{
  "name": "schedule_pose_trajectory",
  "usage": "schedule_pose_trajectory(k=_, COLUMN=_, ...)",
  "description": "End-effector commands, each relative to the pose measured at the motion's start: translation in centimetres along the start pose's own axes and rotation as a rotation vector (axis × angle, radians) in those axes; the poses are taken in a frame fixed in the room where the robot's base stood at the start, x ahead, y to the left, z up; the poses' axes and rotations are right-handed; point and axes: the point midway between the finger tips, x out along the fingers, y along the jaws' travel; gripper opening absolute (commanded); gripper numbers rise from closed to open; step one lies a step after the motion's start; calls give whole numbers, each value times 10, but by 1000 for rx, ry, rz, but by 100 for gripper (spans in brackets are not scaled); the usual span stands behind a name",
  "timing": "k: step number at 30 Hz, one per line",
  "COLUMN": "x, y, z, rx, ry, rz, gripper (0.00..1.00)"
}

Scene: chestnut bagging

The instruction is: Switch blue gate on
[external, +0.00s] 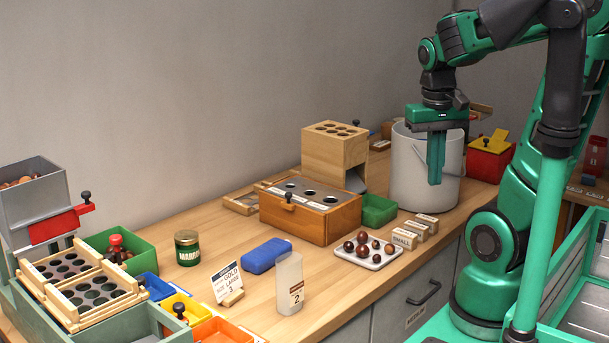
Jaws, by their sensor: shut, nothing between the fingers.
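My gripper (435,182) is green, points straight down and is shut with nothing in it. It hangs in front of or over the grey bucket (405,178) at the back right; the exact depth is hard to tell. I cannot clearly make out a blue gate. A grey hopper (35,205) at the far left has a red gate plate (62,224) with a black knob.
A blue block (266,255), a clear holder marked 2 (289,281), a white chestnut tray (368,255) and a wooden box with a metal top (310,212) stand on the bench. A red box with a yellow lid (490,160) stands beyond the bucket.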

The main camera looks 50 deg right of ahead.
Motion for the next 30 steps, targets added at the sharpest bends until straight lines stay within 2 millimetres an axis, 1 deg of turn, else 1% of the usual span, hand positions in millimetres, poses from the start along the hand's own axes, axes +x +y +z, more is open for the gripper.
schedule_pose_trajectory(k=1, x=-5, y=-14, z=-15, rx=14, ry=5, rz=12, gripper=0)
schedule_pose_trajectory(k=5, x=-15, y=-54, z=-47, rx=64, ry=21, rz=28, gripper=0)
schedule_pose_trajectory(k=6, x=-18, y=-67, z=-56, rx=79, ry=25, rz=31, gripper=0)
schedule_pose_trajectory(k=8, x=-20, y=-88, z=-68, rx=101, ry=31, rz=32, gripper=0)
schedule_pose_trajectory(k=9, x=-22, y=-103, z=-76, rx=115, ry=34, rz=31, gripper=0)
schedule_pose_trajectory(k=11, x=-23, y=-126, z=-86, rx=136, ry=37, rz=29, gripper=0)
schedule_pose_trajectory(k=12, x=-24, y=-141, z=-92, rx=151, ry=39, rz=26, gripper=0)
schedule_pose_trajectory(k=14, x=-23, y=-165, z=-101, rx=173, ry=39, rz=20, gripper=0)
schedule_pose_trajectory(k=15, x=-23, y=-182, z=-105, rx=185, ry=39, rz=15, gripper=0)
schedule_pose_trajectory(k=17, x=-22, y=-208, z=-111, rx=207, ry=36, rz=5, gripper=0)
schedule_pose_trajectory(k=18, x=-21, y=-225, z=-115, rx=222, ry=33, rz=-1, gripper=0)
schedule_pose_trajectory(k=23, x=-15, y=-294, z=-122, rx=285, ry=11, rz=-35, gripper=0)
schedule_pose_trajectory(k=24, x=-14, y=-312, z=-123, rx=302, ry=2, rz=-45, gripper=0)
schedule_pose_trajectory(k=26, x=-10, y=-339, z=-122, rx=327, ry=-13, rz=-60, gripper=0)
schedule_pose_trajectory(k=27, x=-8, y=-356, z=-121, rx=344, ry=-25, rz=-70, gripper=0)
schedule_pose_trajectory(k=29, x=-4, y=-382, z=-119, rx=373, ry=-45, rz=-85, gripper=0)
schedule_pose_trajectory(k=30, x=-2, y=-400, z=-117, rx=392, ry=-59, rz=-95, gripper=0)
